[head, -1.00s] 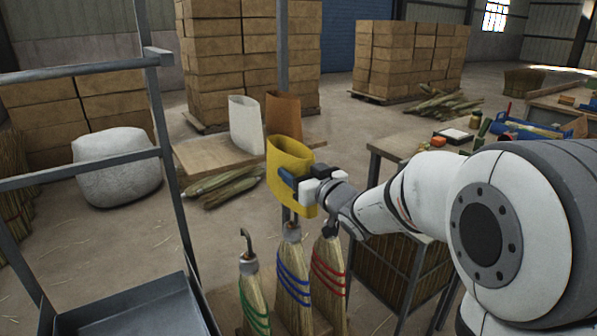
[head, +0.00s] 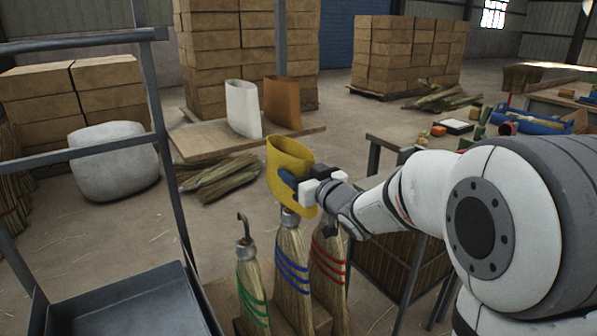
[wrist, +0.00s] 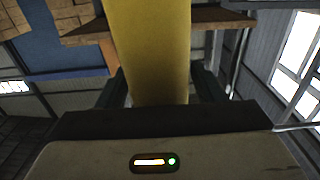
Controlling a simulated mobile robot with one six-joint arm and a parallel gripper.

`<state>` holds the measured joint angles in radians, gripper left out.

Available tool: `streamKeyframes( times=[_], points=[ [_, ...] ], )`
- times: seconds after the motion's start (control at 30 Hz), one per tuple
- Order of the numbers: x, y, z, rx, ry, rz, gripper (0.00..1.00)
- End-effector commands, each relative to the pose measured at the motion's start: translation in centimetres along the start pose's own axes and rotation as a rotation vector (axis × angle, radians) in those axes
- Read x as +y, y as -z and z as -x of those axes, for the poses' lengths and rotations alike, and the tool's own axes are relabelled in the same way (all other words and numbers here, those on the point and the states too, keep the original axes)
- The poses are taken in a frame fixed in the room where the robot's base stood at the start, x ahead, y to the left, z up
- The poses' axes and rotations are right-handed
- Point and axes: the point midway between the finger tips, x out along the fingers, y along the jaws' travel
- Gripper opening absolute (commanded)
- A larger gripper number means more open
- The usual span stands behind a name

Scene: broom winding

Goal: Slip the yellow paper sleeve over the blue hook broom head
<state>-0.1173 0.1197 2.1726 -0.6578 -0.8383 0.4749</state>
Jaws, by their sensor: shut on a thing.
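The yellow paper sleeve (head: 287,163) is an open tube, held upright in my gripper (head: 293,182). My gripper is shut on the sleeve's side wall; the sleeve also fills the middle of the wrist view (wrist: 150,50). The blue-banded broom head (head: 291,265) stands upright directly below the sleeve, between two others. Its metal collar (head: 290,219) shows just under the sleeve's lower edge. The top of its hook is hidden behind or inside the sleeve; I cannot tell which.
A green-banded broom head (head: 249,285) with a bare hook stands close at left, and a red-banded one (head: 328,265) close at right. White (head: 243,108) and orange (head: 282,103) sleeves stand on a board behind. A metal cart (head: 130,305) is at front left.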

Motion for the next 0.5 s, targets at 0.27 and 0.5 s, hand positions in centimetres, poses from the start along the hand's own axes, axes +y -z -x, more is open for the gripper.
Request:
streamKeyframes(
  times=[0.27, 0.5],
  points=[
    [0.0, -1.5, 0.0, 0.0, 0.0, 0.0, 0.39],
    [0.0, -1.5, 0.0, 0.001, 0.001, 0.0, 0.39]
  ],
)
